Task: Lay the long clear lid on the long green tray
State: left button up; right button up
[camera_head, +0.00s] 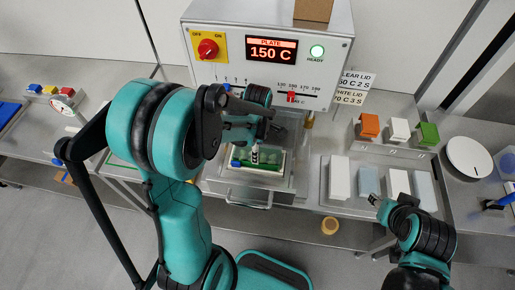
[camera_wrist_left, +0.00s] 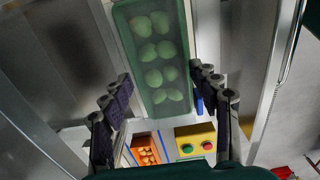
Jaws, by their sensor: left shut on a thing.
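The long green tray (camera_wrist_left: 154,60), with several round pasta pieces in it, shows in the left wrist view. In the head view the tray (camera_head: 272,172) sits in the open drawer of the heating machine, partly hidden by my left arm. My left gripper (camera_wrist_left: 165,98) has its fingers spread on either side of the tray's near end; it also shows over the drawer in the head view (camera_head: 254,150). It appears shut on the long clear lid, whose outline is hard to see; I cannot tell whether it touches the tray. My right gripper (camera_head: 377,204) is apart from these, by the right-hand bench.
The heating machine (camera_head: 270,55) reads 150 C, with a green light. White and pale blue blocks (camera_head: 368,181) and orange, white and green blocks (camera_head: 398,130) stand right of it. A round white disc (camera_head: 468,157) lies farther right.

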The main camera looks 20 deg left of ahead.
pick_arm(q)
jog(key=o, duration=1)
jog(key=shift+c, duration=0.2)
notch_tip(320, 180, up, 12)
